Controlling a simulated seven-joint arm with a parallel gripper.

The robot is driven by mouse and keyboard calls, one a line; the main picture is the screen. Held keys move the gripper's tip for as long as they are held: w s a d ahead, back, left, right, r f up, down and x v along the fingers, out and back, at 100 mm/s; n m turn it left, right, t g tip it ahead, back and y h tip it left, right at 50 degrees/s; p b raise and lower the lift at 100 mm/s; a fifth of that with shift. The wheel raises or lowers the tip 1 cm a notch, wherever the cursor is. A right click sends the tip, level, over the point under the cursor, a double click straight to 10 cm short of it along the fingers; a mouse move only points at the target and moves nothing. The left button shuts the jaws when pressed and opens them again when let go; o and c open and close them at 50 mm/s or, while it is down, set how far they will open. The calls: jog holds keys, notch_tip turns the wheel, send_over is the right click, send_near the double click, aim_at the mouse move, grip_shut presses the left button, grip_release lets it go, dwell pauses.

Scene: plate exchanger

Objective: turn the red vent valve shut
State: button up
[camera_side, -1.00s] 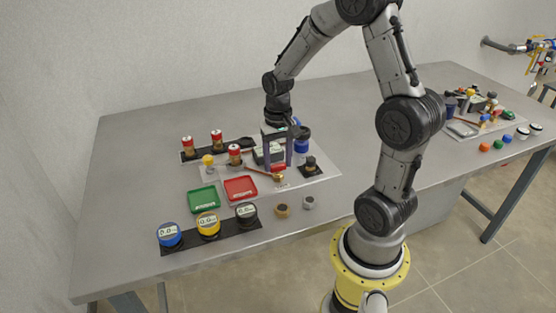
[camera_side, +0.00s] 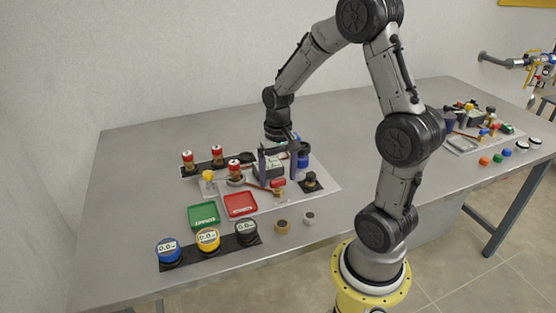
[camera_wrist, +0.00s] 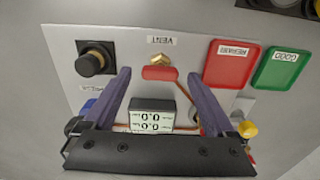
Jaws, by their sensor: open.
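The red vent valve (camera_wrist: 160,73) has a red handle on a brass body, beside a label reading VENT in the wrist view. Its handle lies crosswise in that picture. In the side view the red vent valve (camera_side: 279,184) stands at the front of the board, just below my gripper (camera_side: 278,181). My gripper (camera_wrist: 160,75) is open in the wrist view, one dark finger on each side of the valve. Nothing is between the fingers but the view of the valve and a meter. I cannot tell whether the fingertips are level with the handle.
A meter reading 0.0 (camera_wrist: 152,115) sits behind the valve. A black knob fitting (camera_side: 311,181) stands to the right. Red (camera_side: 240,205) and green (camera_side: 203,216) trays lie to the left. Round gauges (camera_side: 207,240) line the front.

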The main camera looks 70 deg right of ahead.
aim_at(276, 181)
notch_tip(276, 181, up, 14)
jog(key=shift+f, duration=0.25)
dwell(0.3)
jog(key=s+a+r+n+t, duration=0.2)
jog(key=a+r, duration=0.1)
jog(key=a, duration=0.2)
jog(key=s+a+r+n+t, duration=0.1)
jog(key=s+a+r+n, duration=0.15)
jog(key=a, duration=0.25)
jog(key=s+a+f+n+t, duration=0.2)
jog(key=s+a+f+n, duration=0.1)
jog(key=s, duration=0.4)
jog(key=shift+s+a+f+n+t, duration=0.2)
jog(key=shift+a+f+n+t, duration=0.15)
jog(key=shift+a+n, duration=0.55)
